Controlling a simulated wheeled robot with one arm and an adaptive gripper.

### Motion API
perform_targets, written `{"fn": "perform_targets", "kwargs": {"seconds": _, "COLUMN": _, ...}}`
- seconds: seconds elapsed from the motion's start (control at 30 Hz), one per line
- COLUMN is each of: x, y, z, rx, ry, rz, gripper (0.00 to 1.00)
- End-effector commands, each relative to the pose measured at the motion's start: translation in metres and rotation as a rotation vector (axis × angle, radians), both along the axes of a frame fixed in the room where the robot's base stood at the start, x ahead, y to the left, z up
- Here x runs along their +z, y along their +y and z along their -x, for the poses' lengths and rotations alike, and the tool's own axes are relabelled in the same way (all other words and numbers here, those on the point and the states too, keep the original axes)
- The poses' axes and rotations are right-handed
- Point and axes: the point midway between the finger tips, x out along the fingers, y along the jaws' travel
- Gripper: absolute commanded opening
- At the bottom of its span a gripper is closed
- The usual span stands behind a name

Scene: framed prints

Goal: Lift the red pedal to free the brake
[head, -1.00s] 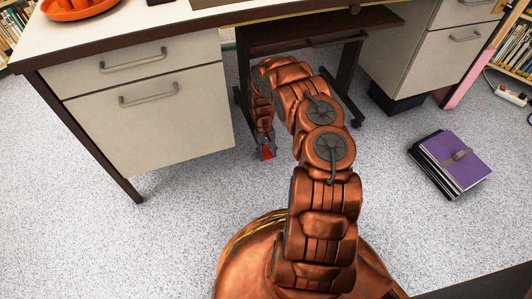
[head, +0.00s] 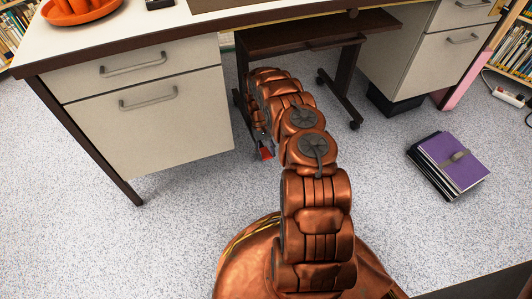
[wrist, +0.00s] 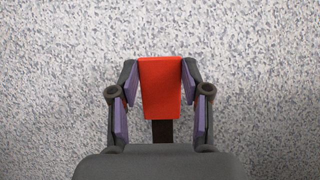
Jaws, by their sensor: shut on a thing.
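The red pedal (head: 266,154) is low by the floor, under the desk's knee space near the left drawer unit. In the wrist view the pedal (wrist: 161,88) is a red block on a dark stem, between the two fingers. My gripper (wrist: 160,75) is shut on it, with a finger on each side. In the head view my arm's links hide most of the gripper.
A dark brown wheeled stand (head: 300,42) is just beyond my arm, under the desk (head: 130,52). Drawer units flank the knee space, the left one (head: 150,125) close by. A purple binder (head: 455,160) lies on the floor at right. Open speckled floor lies between.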

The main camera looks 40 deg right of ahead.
Motion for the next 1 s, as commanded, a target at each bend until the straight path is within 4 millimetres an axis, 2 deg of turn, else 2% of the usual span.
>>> {"fn": "perform_targets", "kwargs": {"seconds": 0.33, "x": -0.0007, "y": 0.0014, "z": 0.0009, "rx": 0.000, "ry": 0.003, "rz": -0.002, "gripper": 0.00}}
{"fn": "perform_targets", "kwargs": {"seconds": 0.37, "x": -0.0007, "y": 0.0014, "z": 0.0008, "rx": 0.000, "ry": 0.003, "rz": -0.002, "gripper": 0.50}}
{"fn": "perform_targets", "kwargs": {"seconds": 0.57, "x": -0.0002, "y": 0.0007, "z": 0.0003, "rx": 0.001, "ry": 0.002, "rz": -0.001, "gripper": 0.71}}
{"fn": "perform_targets", "kwargs": {"seconds": 1.0, "x": -0.0002, "y": -0.0003, "z": 0.0002, "rx": 0.000, "ry": -0.008, "rz": 0.002, "gripper": 0.73}}
